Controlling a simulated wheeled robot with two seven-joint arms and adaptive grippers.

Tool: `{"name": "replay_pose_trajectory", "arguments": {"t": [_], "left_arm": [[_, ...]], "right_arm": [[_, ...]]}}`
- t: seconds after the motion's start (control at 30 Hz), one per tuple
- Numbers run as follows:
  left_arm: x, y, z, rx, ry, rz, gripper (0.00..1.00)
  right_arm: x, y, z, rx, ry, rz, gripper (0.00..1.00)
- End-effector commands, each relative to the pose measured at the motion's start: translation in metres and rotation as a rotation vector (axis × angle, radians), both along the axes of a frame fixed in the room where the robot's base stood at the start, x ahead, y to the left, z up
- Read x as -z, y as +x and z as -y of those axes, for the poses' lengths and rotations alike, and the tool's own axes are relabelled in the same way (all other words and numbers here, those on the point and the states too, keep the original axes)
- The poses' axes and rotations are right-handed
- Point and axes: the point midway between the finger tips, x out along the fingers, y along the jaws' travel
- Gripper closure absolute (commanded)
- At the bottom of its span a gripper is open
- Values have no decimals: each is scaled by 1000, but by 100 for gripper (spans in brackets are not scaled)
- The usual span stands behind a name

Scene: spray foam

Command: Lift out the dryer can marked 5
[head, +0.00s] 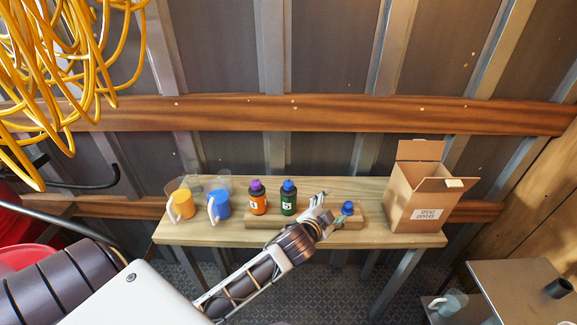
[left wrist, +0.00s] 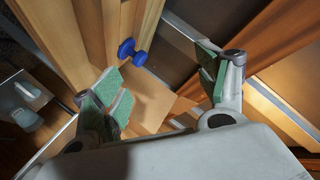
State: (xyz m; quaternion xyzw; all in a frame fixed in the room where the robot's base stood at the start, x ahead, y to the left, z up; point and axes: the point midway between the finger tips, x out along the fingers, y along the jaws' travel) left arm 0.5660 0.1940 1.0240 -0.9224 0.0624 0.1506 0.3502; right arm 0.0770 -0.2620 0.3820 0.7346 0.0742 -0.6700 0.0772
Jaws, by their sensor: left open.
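An orange can with a purple cap (head: 257,200) and a green can with a blue cap (head: 288,200) stand upright in a low wooden rack (head: 262,222) on the bench. Both bear small white labels; I cannot read the numbers surely. My left gripper (head: 328,213) is open and empty just left of that cap. In the left wrist view its green-padded fingers (left wrist: 160,82) are spread, with a blue part (left wrist: 132,52) beyond them. My right gripper is not in view.
An open cardboard box (head: 413,195) labelled for spent dryers stands on the bench's right end. A yellow jug (head: 183,204) and a blue jug (head: 219,205) stand on the left. Yellow hose (head: 60,60) hangs upper left. A lower table (head: 520,285) is at right.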

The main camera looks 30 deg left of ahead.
Motion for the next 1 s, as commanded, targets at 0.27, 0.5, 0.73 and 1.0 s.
{"name": "replay_pose_trajectory", "arguments": {"t": [0.27, 0.5, 0.73, 1.0], "left_arm": [[-87, 36, 39, 186, 201, 335, 26], [-148, 43, 80, 356, 387, 601, 26], [-190, 34, 122, 532, 580, 837, 26], [-212, 11, 165, 757, 822, 1078, 26]], "right_arm": [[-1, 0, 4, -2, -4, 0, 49], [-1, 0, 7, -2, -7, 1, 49], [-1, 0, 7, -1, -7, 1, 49], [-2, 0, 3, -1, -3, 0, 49]]}}
